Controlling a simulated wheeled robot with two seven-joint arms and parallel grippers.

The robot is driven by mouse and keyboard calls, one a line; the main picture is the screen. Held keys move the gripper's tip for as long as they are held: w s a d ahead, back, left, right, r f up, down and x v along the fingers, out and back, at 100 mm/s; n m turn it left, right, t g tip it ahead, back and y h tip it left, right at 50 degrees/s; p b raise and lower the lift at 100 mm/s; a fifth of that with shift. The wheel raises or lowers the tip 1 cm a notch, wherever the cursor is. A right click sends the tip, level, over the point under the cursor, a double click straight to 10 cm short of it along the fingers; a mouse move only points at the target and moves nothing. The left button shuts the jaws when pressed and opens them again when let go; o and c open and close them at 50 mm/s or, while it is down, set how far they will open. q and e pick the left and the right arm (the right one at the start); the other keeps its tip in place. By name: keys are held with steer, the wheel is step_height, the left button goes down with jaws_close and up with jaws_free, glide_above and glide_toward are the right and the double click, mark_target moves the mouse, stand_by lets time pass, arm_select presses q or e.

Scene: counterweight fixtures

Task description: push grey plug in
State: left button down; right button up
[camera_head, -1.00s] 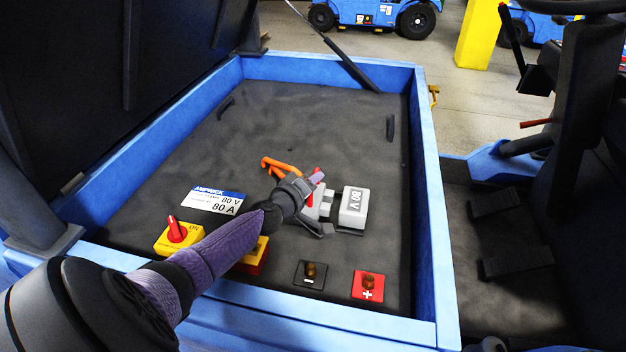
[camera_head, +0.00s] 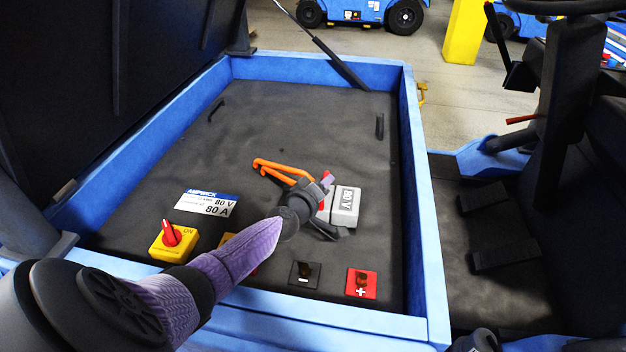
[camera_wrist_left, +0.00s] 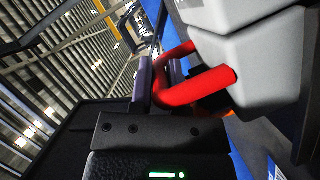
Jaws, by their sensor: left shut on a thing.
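The grey plug (camera_head: 324,211) is a light grey block with a red handle and is mostly hidden behind my left gripper in the head view. It lies against the left side of the grey "80 V" socket block (camera_head: 346,203), with no clear gap between them. In the left wrist view the red loop handle (camera_wrist_left: 190,92) joins one grey block (camera_wrist_left: 268,65), and a second grey block (camera_wrist_left: 235,18) sits right against it. My left gripper (camera_head: 326,182) is shut on the red handle; its fingers (camera_wrist_left: 160,82) show on either side of the loop. My right gripper is not seen.
Orange cables (camera_head: 275,168) run left from the plug. A yellow switch with a red knob (camera_head: 172,238), a black terminal (camera_head: 304,274) and a red plus terminal (camera_head: 361,283) are near the front. Blue walls (camera_head: 425,240) enclose the dark surface.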

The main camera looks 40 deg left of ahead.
arm_select(q)
steer(key=shift+d+f, duration=0.1)
steer(key=shift+d, duration=0.05)
steer(key=c, duration=0.6)
jaws_free()
steer(key=shift+w+d, duration=0.1)
steer(key=shift+d, duration=0.05)
steer(key=shift+s, duration=0.2)
steer(key=p+v, duration=0.4)
steer(key=v, duration=0.5)
steer(key=shift+s, duration=0.25)
